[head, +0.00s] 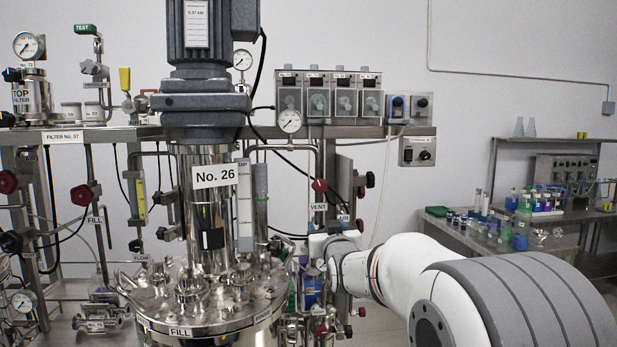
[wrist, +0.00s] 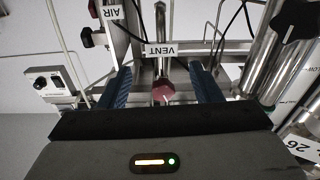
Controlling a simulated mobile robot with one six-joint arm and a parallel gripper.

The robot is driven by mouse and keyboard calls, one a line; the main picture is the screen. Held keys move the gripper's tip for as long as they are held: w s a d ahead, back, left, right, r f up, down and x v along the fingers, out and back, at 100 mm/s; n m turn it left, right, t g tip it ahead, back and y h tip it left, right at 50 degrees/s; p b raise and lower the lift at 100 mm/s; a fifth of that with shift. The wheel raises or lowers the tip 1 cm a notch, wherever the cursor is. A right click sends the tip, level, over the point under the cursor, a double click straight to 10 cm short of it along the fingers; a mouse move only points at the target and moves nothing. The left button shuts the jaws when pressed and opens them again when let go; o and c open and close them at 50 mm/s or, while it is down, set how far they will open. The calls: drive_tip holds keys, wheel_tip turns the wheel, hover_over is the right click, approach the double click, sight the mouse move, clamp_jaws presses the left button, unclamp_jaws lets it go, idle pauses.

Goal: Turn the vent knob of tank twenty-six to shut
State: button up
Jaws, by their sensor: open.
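Tank twenty-six (head: 205,312) stands left of centre in the head view, with its "No. 26" label (head: 214,176) on the column. The vent knob (head: 319,186) is dark red and sits just above the "VENT" label (head: 317,207). In the upside-down wrist view the vent knob (wrist: 163,92) shows between the two blue fingers of my gripper (wrist: 160,72), with clear gaps on both sides. My gripper is open and empty. I cannot tell how far its fingertips reach along the knob. In the head view the fingers are not clear.
An "AIR" label (wrist: 113,13) with a dark red knob (wrist: 95,8) is close by. A black star-shaped knob (wrist: 295,18) and steel pipes flank the gripper. A control box (head: 417,151) hangs right of the pipes. A bench with bottles (head: 545,196) stands far right.

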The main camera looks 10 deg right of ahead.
sight(319, 183)
drive_tip(key=w+r+t, duration=0.1)
drive_tip(key=r, duration=0.1)
drive_tip(key=w+r+t, duration=0.1)
drive_tip(key=r, duration=0.1)
drive_tip(key=w+r+t+p, duration=0.1)
drive_tip(key=w+r, duration=0.1)
drive_tip(key=shift+a+t, duration=0.1)
drive_tip(key=shift+t, duration=0.2)
drive_tip(key=p+x, duration=0.3)
drive_tip(key=x, duration=0.4)
drive_tip(key=shift+w+r, duration=0.15)
drive_tip(key=shift+c, duration=0.5)
drive_tip(key=c, duration=0.9)
